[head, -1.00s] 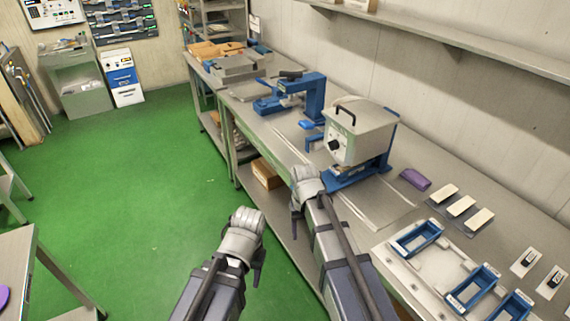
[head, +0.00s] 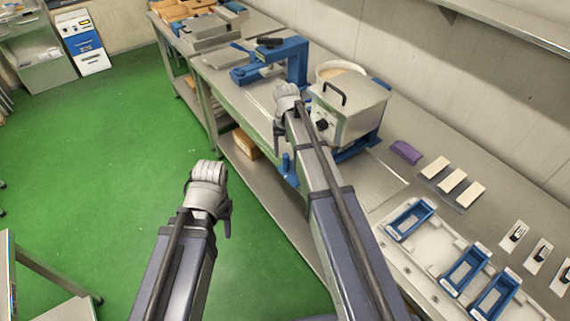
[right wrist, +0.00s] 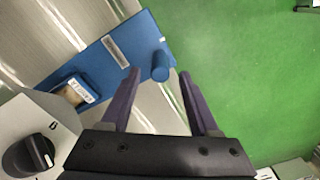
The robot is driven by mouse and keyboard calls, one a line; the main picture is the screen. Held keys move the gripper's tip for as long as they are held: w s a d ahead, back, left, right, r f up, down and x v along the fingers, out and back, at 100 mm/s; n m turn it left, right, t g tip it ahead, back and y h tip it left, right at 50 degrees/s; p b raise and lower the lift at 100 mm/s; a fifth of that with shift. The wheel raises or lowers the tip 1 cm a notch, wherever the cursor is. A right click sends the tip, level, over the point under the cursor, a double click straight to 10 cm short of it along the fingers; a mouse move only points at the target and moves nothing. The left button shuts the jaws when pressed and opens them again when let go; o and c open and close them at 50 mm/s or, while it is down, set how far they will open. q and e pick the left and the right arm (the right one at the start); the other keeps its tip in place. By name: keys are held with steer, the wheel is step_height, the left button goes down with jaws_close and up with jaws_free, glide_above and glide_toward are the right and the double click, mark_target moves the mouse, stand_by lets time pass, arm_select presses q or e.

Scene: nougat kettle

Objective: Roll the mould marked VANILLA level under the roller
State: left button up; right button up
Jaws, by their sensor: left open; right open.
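My right gripper (right wrist: 159,78) is open, its fingertips on either side of a short blue peg (right wrist: 160,66) at the end of a blue plate (right wrist: 112,62); contact is unclear. A blue mould with a white label and pale brown filling (right wrist: 76,92) sits on that plate beside the grey kettle housing; I cannot read its label. In the head view my right gripper (head: 286,104) is left of the grey kettle (head: 348,108). My left gripper (head: 208,188) is open over the floor, away from the bench. I cannot make out the roller.
Blue moulds (head: 410,219) lie in a pale tray (head: 428,262) at the right. A purple cloth (head: 405,152) and several pale blocks (head: 452,182) lie on the bench. A blue frame (head: 297,64) stands behind the kettle.

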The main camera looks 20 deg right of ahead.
mark_target(286, 164)
step_height(286, 164, down, 7)
steer(key=b, duration=0.6)
steer(key=shift+b, duration=0.3)
jaws_close()
stand_by(1.0)
